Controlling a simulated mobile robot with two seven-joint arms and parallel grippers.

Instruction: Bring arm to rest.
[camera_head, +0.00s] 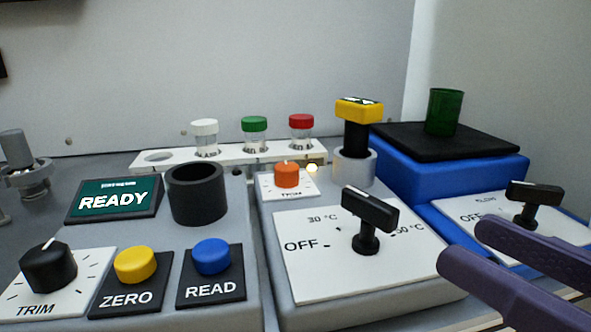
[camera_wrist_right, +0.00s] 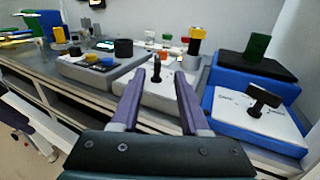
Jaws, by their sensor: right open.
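My right gripper (camera_head: 464,246) comes in from the lower right of the head view. Its two purple fingers are apart with nothing between them. They show in front of the blue device (camera_head: 400,172) and to the right of the black knob (camera_head: 368,210) on the grey heater unit. In the right wrist view the open fingers (camera_wrist_right: 159,75) point toward that unit, with its knob (camera_wrist_right: 156,68) seen between the tips. I cannot tell the exact gap to the panel.
The grey analyser at left has a READY screen (camera_head: 113,199), a black cup holder (camera_head: 196,194), and yellow (camera_head: 135,264) and blue (camera_head: 212,256) buttons. A white rack (camera_head: 180,164) holds three capped vials. A green cup (camera_head: 443,111) stands on the blue device's black top. A wall closes the back.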

